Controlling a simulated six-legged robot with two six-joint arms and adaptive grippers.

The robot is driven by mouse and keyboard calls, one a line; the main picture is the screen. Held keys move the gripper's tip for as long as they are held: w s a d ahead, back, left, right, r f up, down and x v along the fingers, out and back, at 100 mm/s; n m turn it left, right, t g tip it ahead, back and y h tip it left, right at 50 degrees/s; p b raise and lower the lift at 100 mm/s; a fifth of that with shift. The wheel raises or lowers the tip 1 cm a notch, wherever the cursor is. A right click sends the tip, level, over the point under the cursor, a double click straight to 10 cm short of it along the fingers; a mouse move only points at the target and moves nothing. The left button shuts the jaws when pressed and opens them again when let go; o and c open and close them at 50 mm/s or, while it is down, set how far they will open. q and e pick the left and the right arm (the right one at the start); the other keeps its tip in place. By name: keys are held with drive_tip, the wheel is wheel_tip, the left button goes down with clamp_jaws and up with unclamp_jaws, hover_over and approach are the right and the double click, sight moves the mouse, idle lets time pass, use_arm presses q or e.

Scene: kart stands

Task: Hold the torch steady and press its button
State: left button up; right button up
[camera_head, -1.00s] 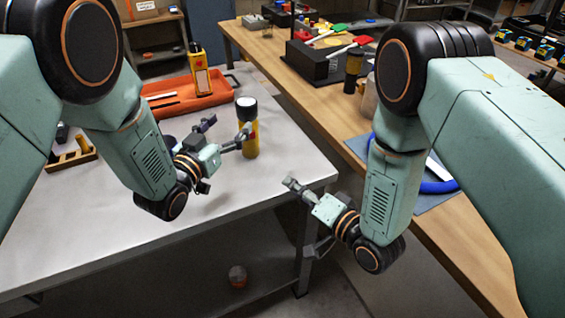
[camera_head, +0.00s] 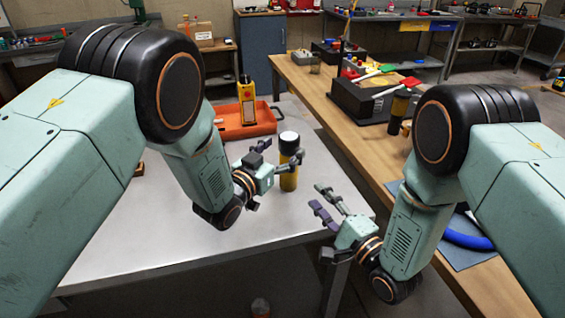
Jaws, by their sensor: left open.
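The torch, a yellow cylinder with a black upper part and a pale top (camera_head: 289,182), stands upright near the right edge of the grey metal table (camera_head: 190,245). My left gripper (camera_head: 281,153) is open beside the torch on its left. One finger reaches in front of the torch's middle; I cannot tell whether it touches. No button can be made out on the torch. My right gripper (camera_head: 317,196) is open and empty, to the right of the torch and lower in the picture, by the table's right edge. Its two fingers point up and left.
An orange tray (camera_head: 262,128) lies behind the torch, with a yellow and black hand control (camera_head: 246,100) at it. A wooden bench (camera_head: 345,120) on the right holds a black box (camera_head: 362,100) and a blue ring (camera_head: 468,240). The grey table's front is clear.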

use_arm(q)
drive_tip(key=x, duration=0.3)
drive_tip(key=shift+a, duration=0.2)
use_arm(e)
drive_tip(key=shift+a, duration=0.2)
use_arm(q)
drive_tip(key=shift+w+d, duration=0.35)
drive_tip(key=shift+d, duration=0.05)
use_arm(e)
drive_tip(key=shift+d, duration=0.2)
use_arm(q)
drive_tip(key=shift+a, duration=0.1)
use_arm(e)
drive_tip(key=shift+a, duration=0.1)
use_arm(q)
drive_tip(key=shift+c, duration=0.6)
drive_tip(key=c, duration=1.3)
drive_tip(key=shift+c, duration=0.3)
use_arm(e)
clamp_jaws()
drive_tip(key=shift+r, duration=0.1)
